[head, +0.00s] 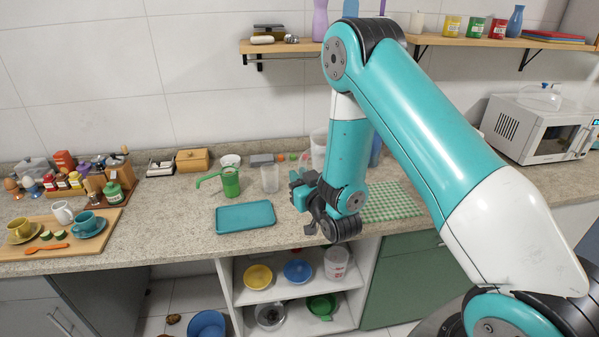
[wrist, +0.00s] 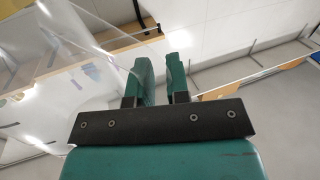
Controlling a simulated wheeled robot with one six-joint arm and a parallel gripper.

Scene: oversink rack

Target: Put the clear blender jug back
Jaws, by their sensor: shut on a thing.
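My gripper (head: 302,190) is over the counter, to the right of the blue-green tray. In the wrist view my gripper (wrist: 160,82) has its two green fingers close together, shut on part of the clear blender jug (wrist: 85,50). The jug's see-through wall fills the left of that view; the part between the fingers is hard to make out. In the head view a tall clear vessel, which looks like this jug (head: 318,148), shows just behind the gripper, partly hidden by my arm.
A blue-green tray (head: 245,217), a green watering can (head: 230,183) and a clear cup (head: 270,179) stand left of the gripper. A green checked cloth (head: 390,203) lies to the right. A wall shelf (head: 480,42) is above. An open cabinet below holds bowls and a marked clear jug (head: 337,262).

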